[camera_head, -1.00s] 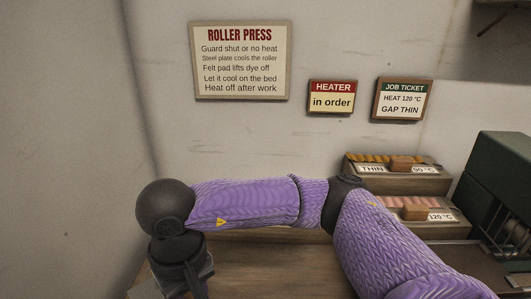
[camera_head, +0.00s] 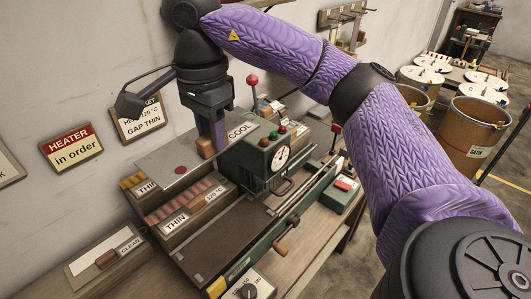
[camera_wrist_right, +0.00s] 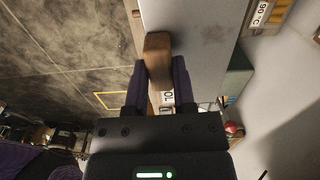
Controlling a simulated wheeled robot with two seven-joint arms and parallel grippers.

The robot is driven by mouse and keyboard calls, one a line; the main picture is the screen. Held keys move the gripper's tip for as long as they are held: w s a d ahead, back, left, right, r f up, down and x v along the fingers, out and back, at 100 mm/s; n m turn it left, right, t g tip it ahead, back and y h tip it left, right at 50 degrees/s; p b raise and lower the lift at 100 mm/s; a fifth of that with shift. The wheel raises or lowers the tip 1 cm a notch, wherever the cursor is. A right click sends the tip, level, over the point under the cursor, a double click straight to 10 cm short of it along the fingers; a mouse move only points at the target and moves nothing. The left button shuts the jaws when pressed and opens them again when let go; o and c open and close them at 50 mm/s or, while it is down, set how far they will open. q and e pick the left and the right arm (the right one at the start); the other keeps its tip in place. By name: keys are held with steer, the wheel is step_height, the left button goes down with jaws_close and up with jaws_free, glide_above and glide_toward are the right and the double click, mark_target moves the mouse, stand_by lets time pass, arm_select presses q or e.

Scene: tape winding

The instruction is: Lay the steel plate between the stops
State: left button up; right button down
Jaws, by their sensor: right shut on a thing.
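The steel plate (camera_head: 165,172) is a flat grey sheet with a wooden grip block and a COOL label; it also shows in the right wrist view (camera_wrist_right: 205,35). My right gripper (camera_head: 212,140) points down and is shut on the plate's wooden block (camera_wrist_right: 158,55), with one finger on each side. The plate is over the back of the green roller press (camera_head: 255,160), above the labelled trays; I cannot tell its exact height. The dark press bed (camera_head: 220,235) lies bare in front. I cannot surely pick out the stops. My left gripper is not in view.
Trays of orange and pink pieces marked THIN (camera_head: 185,207) stand beside the bed. A red-knobbed lever (camera_head: 253,80) and a gauge (camera_head: 281,157) rise near the plate. A CLEAN board (camera_head: 95,262) lies at left. A heat control box (camera_head: 250,290) stands in front.

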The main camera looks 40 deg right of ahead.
steer(key=f+b, duration=0.3)
steer(key=f, duration=0.8)
steer(key=f+b, duration=0.4)
steer(key=f, duration=0.8)
steer(key=shift+s+d+f, duration=0.1)
steer(key=shift+d, duration=0.1)
step_height(320, 180, down, 4)
steer(key=shift+f+b, duration=0.25)
steer(key=shift+b, duration=0.15)
steer(key=shift+f+b, duration=0.35)
steer(key=shift+c, duration=2.2)
jaws_free()
steer(key=shift+r, duration=0.1)
